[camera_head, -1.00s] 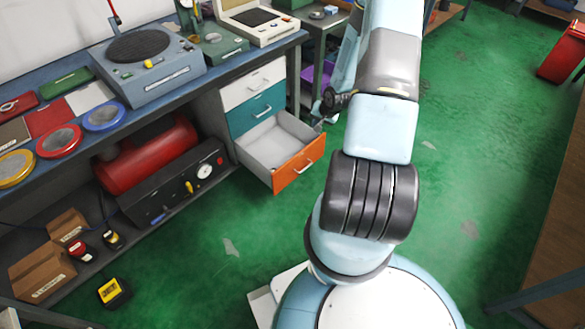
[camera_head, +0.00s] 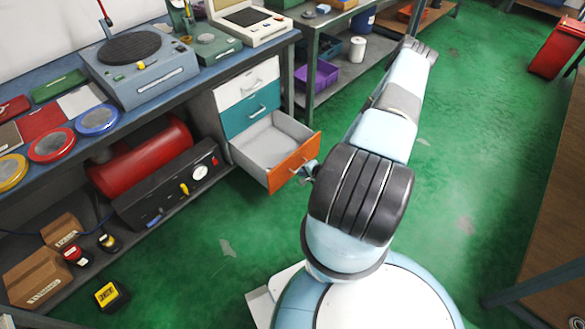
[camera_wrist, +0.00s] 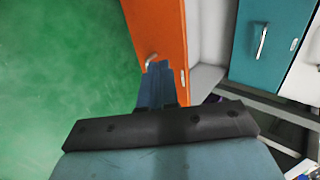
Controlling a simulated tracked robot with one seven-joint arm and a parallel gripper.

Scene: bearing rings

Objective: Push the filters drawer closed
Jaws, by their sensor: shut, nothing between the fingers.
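The orange-fronted drawer (camera_head: 290,163) is pulled out at the bottom of the drawer unit, and its grey inside looks empty. Above it are a closed teal drawer (camera_head: 250,112) and a closed white drawer (camera_head: 247,84). I cannot read any label naming the filters drawer. My gripper (camera_head: 308,172) is shut and empty, at the right part of the orange front near its handle. In the wrist view the shut fingers (camera_wrist: 155,75) point at the orange front (camera_wrist: 158,30) beside its metal handle (camera_wrist: 151,60). I cannot tell whether they touch it.
A workbench (camera_head: 200,97) runs above the unit, with a red tank (camera_head: 145,155) and a black gauge box (camera_head: 170,185) beneath it. A shelf with a purple bin (camera_head: 317,76) stands right of the unit. The green floor before the drawer is clear.

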